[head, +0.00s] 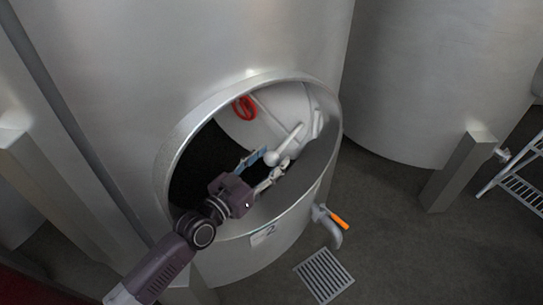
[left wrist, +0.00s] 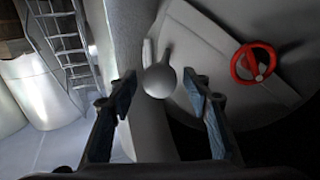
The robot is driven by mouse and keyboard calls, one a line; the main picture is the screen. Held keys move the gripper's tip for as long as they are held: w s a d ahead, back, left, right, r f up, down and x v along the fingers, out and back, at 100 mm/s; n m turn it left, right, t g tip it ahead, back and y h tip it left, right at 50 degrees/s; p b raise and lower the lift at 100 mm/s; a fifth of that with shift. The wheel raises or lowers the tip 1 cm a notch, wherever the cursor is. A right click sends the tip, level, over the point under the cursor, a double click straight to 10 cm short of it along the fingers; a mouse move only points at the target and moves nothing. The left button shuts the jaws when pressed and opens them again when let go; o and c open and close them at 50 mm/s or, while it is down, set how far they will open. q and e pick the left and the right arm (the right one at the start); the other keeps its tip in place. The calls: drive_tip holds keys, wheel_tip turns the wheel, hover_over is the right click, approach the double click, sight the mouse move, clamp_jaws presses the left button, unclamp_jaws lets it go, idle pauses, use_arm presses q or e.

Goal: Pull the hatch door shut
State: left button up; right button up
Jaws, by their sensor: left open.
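The hatch door (head: 281,103) is a pale grey disc standing ajar inside the round hatch opening of a steel tank. It also shows in the left wrist view (left wrist: 212,45). A red handwheel (head: 244,108) is on it, seen too in the left wrist view (left wrist: 254,63). A pale bar handle ends in a round knob (head: 271,158). My left gripper (head: 264,168) reaches into the opening, open and empty. In the left wrist view the knob (left wrist: 159,80) shows between its two blue-padded fingers, with a gap on each side; its exact depth is unclear. My right gripper is not in view.
The hatch rim (head: 176,150) surrounds my left wrist closely. A tap with an orange lever (head: 339,221) sticks out below the hatch at the right. A floor drain grate (head: 323,275) lies below. Another tank (head: 430,80) and a metal ladder (head: 518,178) stand to the right.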

use_arm(q)
drive_tip(key=shift+w+d, duration=0.2)
drive_tip(key=shift+w, duration=0.05)
clamp_jaws()
idle(0.3)
